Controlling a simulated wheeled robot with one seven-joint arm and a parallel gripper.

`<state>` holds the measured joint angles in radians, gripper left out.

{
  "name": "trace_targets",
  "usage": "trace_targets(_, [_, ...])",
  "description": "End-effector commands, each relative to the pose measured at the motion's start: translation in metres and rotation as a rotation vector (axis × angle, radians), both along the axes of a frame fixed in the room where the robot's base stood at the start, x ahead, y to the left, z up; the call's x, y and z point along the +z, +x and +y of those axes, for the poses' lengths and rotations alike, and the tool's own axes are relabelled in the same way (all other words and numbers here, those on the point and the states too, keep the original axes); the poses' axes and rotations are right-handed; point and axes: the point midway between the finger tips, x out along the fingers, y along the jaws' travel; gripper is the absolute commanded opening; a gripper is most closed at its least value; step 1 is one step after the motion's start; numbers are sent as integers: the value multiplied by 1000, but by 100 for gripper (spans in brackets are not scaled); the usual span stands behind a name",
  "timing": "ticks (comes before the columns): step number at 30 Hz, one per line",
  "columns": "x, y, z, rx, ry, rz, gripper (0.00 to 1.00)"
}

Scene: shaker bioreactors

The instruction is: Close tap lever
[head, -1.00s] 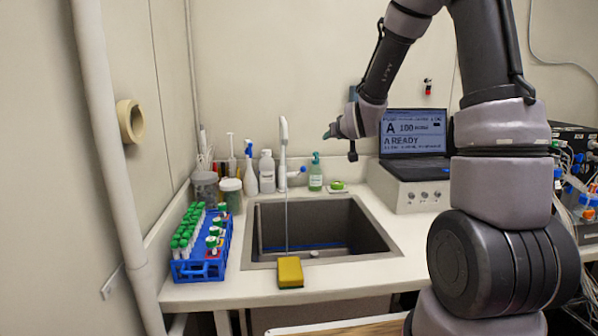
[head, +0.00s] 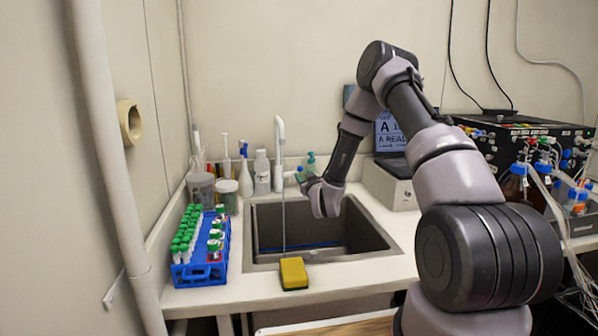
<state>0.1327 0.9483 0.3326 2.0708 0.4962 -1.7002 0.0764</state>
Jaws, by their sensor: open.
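The white tap (head: 280,152) stands behind the sink, and a thin stream of water runs from it down into the basin. Its lever (head: 299,169) has a blue end and points to the right from the tap's body, just left of my gripper. My gripper (head: 303,177) is open at the back right of the sink, close to the lever. Whether the fingers touch the lever is too small to tell. The sink (head: 262,262) is dark grey and set into the white counter.
A yellow sponge (head: 293,273) lies at the sink's front edge. A blue tube rack (head: 203,272) is on the left. White bottles (head: 262,172) stand left of the tap. A green soap bottle (head: 311,162) is behind my gripper. A laptop (head: 388,135) is on the right, partly hidden by my arm.

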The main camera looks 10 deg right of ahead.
Motion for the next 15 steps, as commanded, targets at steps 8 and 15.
trace_targets(8, [0, 51, 5, 1, 0, -1, 46])
trace_targets(15, [0, 70, 6, 1, 0, 0, 46])
